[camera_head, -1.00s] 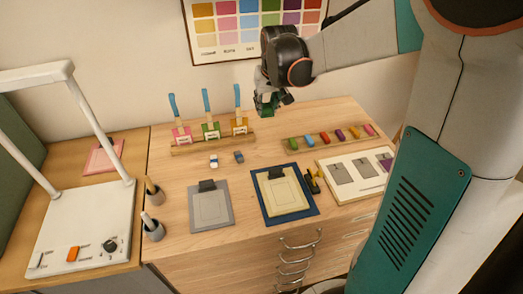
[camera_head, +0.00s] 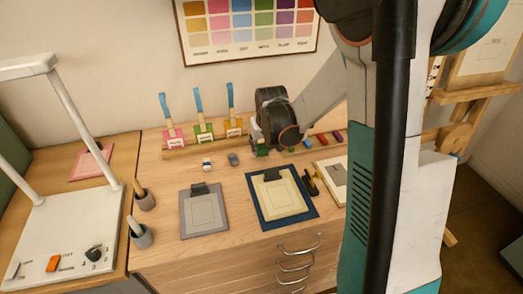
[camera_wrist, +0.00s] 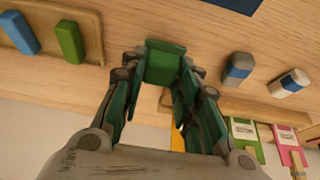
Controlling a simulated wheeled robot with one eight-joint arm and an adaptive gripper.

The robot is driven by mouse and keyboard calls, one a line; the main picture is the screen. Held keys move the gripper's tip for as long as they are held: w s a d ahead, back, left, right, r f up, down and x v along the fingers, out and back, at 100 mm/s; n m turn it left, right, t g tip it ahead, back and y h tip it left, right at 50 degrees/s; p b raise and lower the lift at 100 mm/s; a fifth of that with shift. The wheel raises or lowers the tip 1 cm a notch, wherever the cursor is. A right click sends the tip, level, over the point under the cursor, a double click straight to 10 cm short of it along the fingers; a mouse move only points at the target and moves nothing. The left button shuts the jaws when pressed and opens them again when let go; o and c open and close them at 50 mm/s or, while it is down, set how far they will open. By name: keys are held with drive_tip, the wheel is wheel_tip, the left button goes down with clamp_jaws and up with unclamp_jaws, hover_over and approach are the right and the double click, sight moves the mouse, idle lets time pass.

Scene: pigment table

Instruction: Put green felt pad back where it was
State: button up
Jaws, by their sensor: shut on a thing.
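The green felt pad (camera_wrist: 165,62) is a small green block held between the fingertips of my gripper (camera_wrist: 160,72). In the head view, the pad (camera_head: 263,152) shows as a bit of green under my gripper (camera_head: 266,147), low over the table between the brush rack and the colored-block tray. I cannot tell whether it touches the table. The wooden tray (camera_wrist: 92,22) in the wrist view holds a blue block (camera_wrist: 20,33) and another green block (camera_wrist: 68,42). In the head view, my gripper and wrist hide part of that tray.
A blue-framed board (camera_head: 262,222) and a grey board (camera_head: 190,232) lie in front. Bare wood (camera_head: 235,178) lies between.

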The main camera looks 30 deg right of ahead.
drive_tip(key=shift+f, duration=0.9)
drive_tip(key=shift+r, duration=0.1)
drive_tip(key=o, duration=0.5)
drive_tip(key=shift+f, duration=0.2)
drive_tip(key=o, duration=0.4)
drive_tip(key=shift+o, duration=0.2)
drive_tip(key=shift+r, duration=0.1)
drive_tip(key=p+v, duration=0.4)
drive_tip(key=v, duration=0.8)
drive_tip(key=shift+r, duration=0.15)
